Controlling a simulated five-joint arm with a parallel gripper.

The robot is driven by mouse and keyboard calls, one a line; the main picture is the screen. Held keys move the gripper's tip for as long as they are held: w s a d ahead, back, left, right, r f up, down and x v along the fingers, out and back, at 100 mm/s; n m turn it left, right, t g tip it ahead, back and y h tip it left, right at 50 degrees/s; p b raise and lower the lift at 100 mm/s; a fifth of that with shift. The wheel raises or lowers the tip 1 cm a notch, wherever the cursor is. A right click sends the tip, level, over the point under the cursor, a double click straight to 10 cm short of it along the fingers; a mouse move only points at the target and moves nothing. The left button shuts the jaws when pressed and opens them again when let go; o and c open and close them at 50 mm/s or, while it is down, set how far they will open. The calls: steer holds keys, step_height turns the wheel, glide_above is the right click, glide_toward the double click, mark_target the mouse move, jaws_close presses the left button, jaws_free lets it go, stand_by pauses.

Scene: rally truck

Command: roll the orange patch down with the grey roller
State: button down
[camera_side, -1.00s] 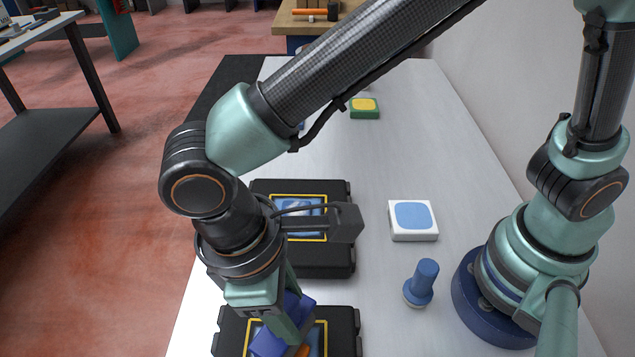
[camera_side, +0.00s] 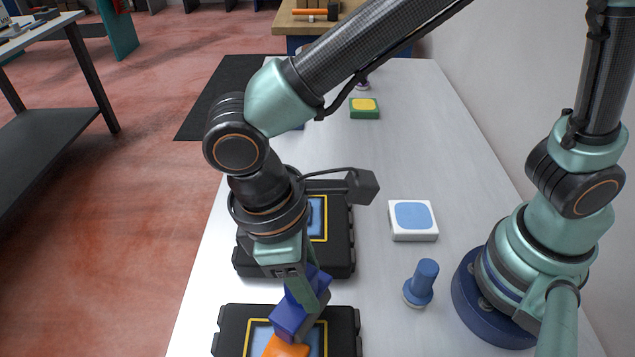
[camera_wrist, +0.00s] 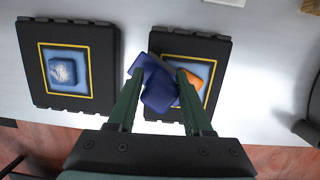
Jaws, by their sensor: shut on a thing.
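My gripper (camera_side: 318,297) is shut on a blue-bodied tool (camera_side: 298,305) with a grey part on its lower side, which I take for the grey roller. The tool is tilted over the near black case (camera_side: 235,318). The orange patch (camera_side: 287,347) lies on that case's blue, yellow-framed panel, partly hidden by the tool. In the wrist view, the blue tool (camera_wrist: 158,88) is between my fingers (camera_wrist: 160,74). The orange patch (camera_wrist: 200,70) shows beyond the right finger. I cannot tell whether the roller touches the patch.
A green-yellow block (camera_side: 364,108) lies far back.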

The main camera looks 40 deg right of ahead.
steer(key=s+a, duration=0.2)
steer(key=a, duration=0.3)
steer(key=shift+a+r, duration=0.15)
steer(key=shift+a, duration=0.25)
steer(key=shift+s, duration=0.1)
steer(key=d+v, duration=0.1)
steer(key=v, duration=0.5)
steer(key=shift+s, duration=0.4)
steer(key=shift+r+t, duration=0.2)
steer(key=shift+t, duration=0.1)
steer(key=v, duration=0.2)
steer(key=shift+s+d+r, duration=0.1)
steer(key=shift+d+r, duration=0.15)
steer(key=shift+r, duration=0.2)
